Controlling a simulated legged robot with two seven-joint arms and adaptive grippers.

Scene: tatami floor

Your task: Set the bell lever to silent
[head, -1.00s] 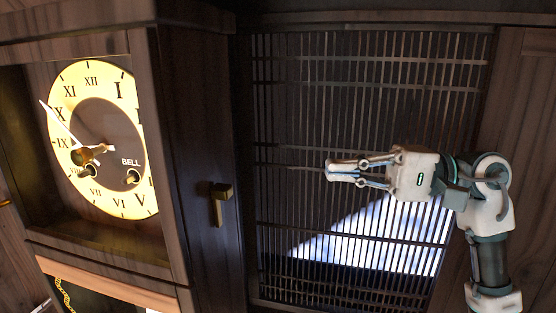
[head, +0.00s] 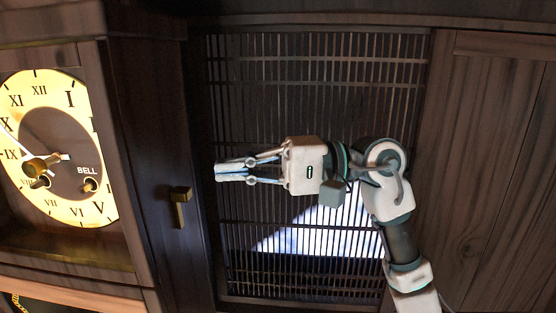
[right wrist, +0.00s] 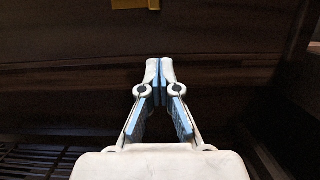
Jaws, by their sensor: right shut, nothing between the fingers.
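The clock face (head: 84,130) is yellow with black Roman numerals and a dark centre, at the left of the head view. The word BELL is printed on its dark centre, and a small brass bell lever (head: 90,185) sits just below that word. Another brass knob (head: 38,166) shows at the left of the centre. My right gripper (head: 218,172) is shut and empty, pointing left, to the right of the clock cabinet and well apart from the lever. It also shows in the right wrist view (right wrist: 160,68), fingertips together. My left gripper is out of view.
A brass latch handle (head: 180,206) sticks out from the dark cabinet side between the clock face and my right gripper; brass also shows at the top of the right wrist view (right wrist: 135,4). A slatted lattice panel (head: 320,85) stands behind my right arm.

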